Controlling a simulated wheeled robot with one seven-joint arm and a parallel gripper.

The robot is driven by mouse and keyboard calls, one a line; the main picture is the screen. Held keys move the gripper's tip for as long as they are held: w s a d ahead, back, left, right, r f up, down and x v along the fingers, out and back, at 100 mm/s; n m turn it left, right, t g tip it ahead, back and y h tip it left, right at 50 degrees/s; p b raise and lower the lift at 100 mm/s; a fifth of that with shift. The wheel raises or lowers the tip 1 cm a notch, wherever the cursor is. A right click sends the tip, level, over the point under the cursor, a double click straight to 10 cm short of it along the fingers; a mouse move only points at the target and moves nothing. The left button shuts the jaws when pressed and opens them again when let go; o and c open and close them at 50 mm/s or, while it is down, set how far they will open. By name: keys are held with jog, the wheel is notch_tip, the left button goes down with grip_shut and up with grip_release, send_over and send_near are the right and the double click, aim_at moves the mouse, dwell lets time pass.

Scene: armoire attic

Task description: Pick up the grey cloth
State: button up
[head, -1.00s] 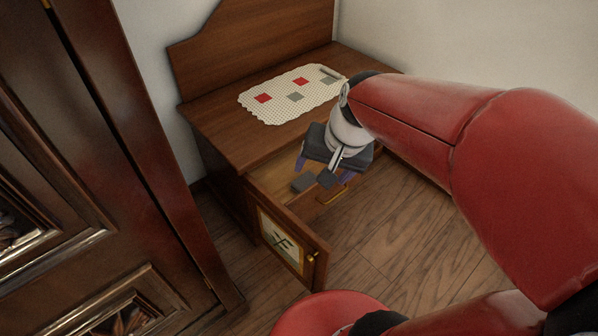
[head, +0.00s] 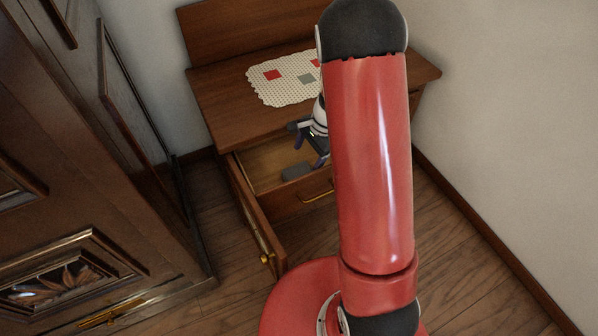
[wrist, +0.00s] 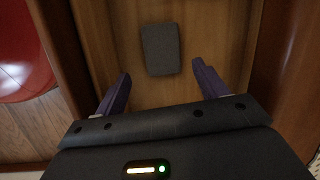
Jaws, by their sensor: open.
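The grey cloth (head: 297,172) appears as a small folded grey pad lying in the open drawer. In the wrist view the grey cloth (wrist: 160,48) lies flat on the wooden drawer bottom, just ahead of the fingertips and between their lines. My gripper (head: 310,149) hangs over the drawer, partly hidden by my arm. In the wrist view its two purple fingers (wrist: 161,81) are apart, with nothing between them. The gripper is not touching the cloth in the wrist view; its exact height above it is hard to tell.
The open drawer (head: 258,162) has wooden walls close on both sides of my gripper. An open cabinet door (head: 250,215) stands left of it. A doily (head: 283,92) with red and grey squares lies on the desktop. A dark armoire (head: 120,170) is at left.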

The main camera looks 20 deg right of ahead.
aim_at(299, 172)
jog(key=shift+w+f, duration=0.1)
jog(key=shift+f, duration=0.75)
jog(key=x, duration=0.3)
jog(key=b+x, duration=0.1)
jog(key=x, duration=0.2)
jog(key=shift+w+a+f, duration=0.1)
jog(key=shift+a+f, duration=0.2)
jog(key=shift+c, duration=0.4)
jog(key=c, duration=0.7)
